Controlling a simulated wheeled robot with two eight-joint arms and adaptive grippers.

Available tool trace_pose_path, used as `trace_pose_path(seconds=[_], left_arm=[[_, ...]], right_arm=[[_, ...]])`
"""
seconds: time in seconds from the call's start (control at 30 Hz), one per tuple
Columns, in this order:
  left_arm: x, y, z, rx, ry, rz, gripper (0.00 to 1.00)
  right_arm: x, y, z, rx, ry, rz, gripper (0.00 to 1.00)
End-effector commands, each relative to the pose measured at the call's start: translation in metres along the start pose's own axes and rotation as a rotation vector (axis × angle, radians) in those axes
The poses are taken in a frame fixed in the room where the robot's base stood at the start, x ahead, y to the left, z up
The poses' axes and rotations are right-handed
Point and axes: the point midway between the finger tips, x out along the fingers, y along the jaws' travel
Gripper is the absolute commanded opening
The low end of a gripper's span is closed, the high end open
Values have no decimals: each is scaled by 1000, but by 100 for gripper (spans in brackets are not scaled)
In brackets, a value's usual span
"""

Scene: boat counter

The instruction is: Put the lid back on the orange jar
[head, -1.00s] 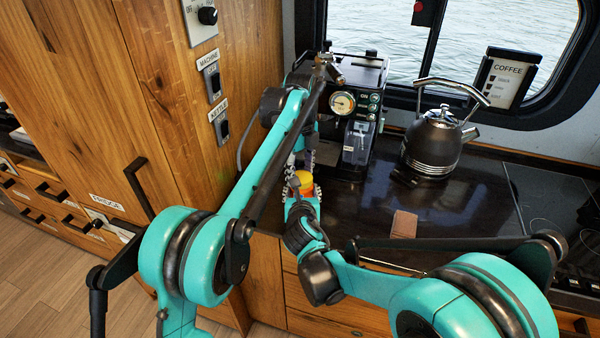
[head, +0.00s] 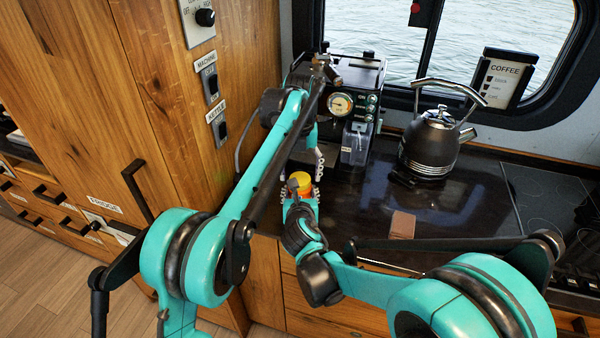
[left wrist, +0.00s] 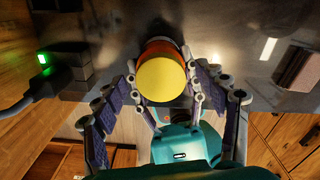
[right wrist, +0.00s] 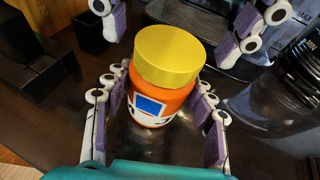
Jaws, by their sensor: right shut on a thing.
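The orange jar (right wrist: 150,105) stands on the dark counter near its front edge, with a white and blue label. The yellow lid (right wrist: 168,55) sits on top of it and looks level; it also shows from above in the left wrist view (left wrist: 161,80). My right gripper (right wrist: 158,85) has a finger on each side of the jar and is shut on its body, below the lid. My left gripper (right wrist: 178,24) is open and empty just beyond and above the lid, its fingers apart from it. In the head view the jar (head: 304,187) is partly hidden by my right gripper.
A coffee machine (head: 345,75) stands behind the jar, with a kettle (head: 430,145) to its right. A small brown block (head: 402,225) lies on the counter right of the jar. A wooden cabinet (head: 90,90) rises on the left. The counter between jar and kettle is clear.

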Motion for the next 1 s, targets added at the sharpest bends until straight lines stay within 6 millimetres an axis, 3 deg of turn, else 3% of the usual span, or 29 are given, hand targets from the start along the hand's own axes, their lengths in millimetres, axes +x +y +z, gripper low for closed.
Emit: trace_pose_path(seconds=[0.23,0.6,1.0], left_arm=[[-4,0,0,-1,0,0,72],[-44,0,0,-1,0,0,72],[-45,0,0,-33,0,0,68]], right_arm=[[0,0,-1,1,1,-1,0],[0,0,-1,1,1,-1,0],[0,0,-1,1,1,-1,0]])
